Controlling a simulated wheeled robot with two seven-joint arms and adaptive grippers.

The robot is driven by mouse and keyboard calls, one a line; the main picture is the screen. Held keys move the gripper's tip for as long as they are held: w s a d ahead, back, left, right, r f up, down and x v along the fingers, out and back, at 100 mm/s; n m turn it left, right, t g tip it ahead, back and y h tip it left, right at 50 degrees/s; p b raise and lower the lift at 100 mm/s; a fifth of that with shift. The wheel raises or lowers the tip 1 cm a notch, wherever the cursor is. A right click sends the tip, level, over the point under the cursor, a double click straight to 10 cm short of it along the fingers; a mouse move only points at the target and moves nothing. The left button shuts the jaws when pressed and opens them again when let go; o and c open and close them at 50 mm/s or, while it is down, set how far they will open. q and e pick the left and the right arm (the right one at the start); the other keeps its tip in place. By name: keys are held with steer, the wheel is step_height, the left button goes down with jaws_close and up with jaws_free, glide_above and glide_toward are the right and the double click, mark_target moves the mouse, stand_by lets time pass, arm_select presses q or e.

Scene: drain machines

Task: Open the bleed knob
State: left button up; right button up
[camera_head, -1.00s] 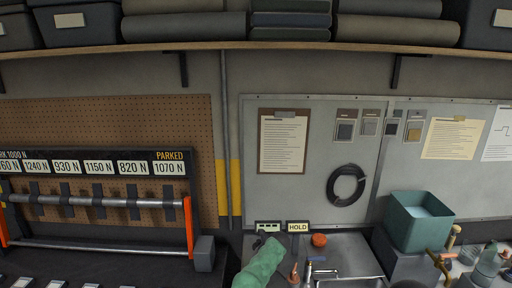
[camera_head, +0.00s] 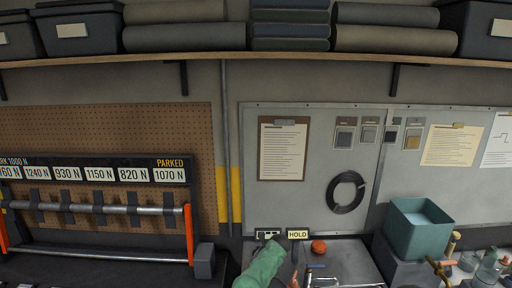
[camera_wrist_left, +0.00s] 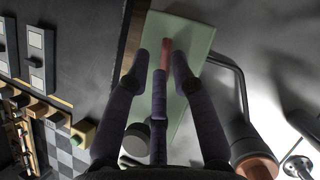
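In the head view, a round orange-red knob (camera_head: 318,247) sits on the grey bench, and a slim copper-coloured piece (camera_head: 294,282) shows at the bottom edge. My left gripper cannot be made out there. My right gripper is not in view.
A green shape (camera_head: 262,266) rises at the bottom centre. A HOLD sign (camera_head: 298,234) stands behind the bench. A teal bin (camera_head: 418,226) stands farther right, and a weight rack (camera_head: 100,210) is at left.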

arm_select(q)
step_height(320, 180, up, 4)
steer(key=shift+f+p, duration=0.2)
steer(key=shift+p, duration=1.05)
